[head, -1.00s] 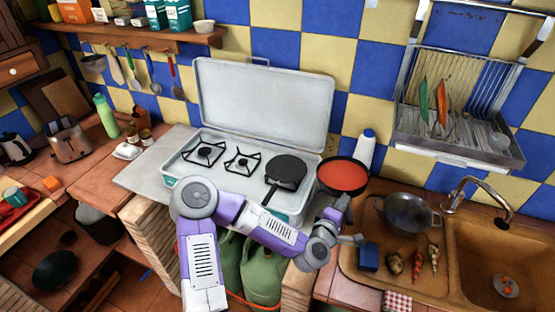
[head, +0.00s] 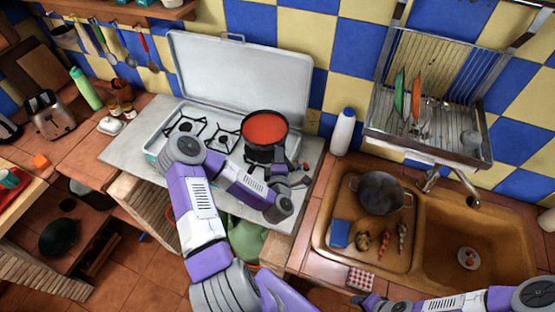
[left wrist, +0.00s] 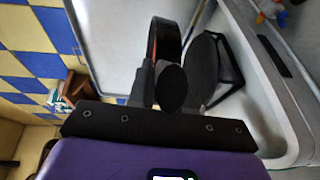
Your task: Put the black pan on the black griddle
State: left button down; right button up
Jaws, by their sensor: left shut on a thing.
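The black pan (head: 265,128), with a red-orange inside, is over the right burner of the stove. My left gripper (head: 280,172) is shut on its handle at the near side. In the left wrist view the pan (left wrist: 166,42) shows edge-on beyond my left gripper (left wrist: 158,85). The black griddle (head: 256,154) lies on the right burner, mostly hidden under the pan. The griddle also shows in the left wrist view (left wrist: 207,68), close to the pan's underside; I cannot tell if they touch. My right gripper (head: 375,302) is low at the bottom edge, its jaws unclear.
The stove's raised lid (head: 240,80) stands behind the pan. Two bare burners (head: 222,141) are to the left. A white bottle (head: 342,132) stands right of the stove. The sink (head: 450,230) holds a pot (head: 381,193) and vegetables. A dish rack (head: 440,110) hangs above.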

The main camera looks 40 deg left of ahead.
pick_arm(q)
jog(key=shift+w+f, duration=0.1)
jog(key=shift+f, duration=2.65)
jog(key=c, duration=1.5)
grip_release()
jog(key=shift+f, duration=0.15)
jog(key=o, duration=0.5)
jog(key=shift+c, duration=0.2)
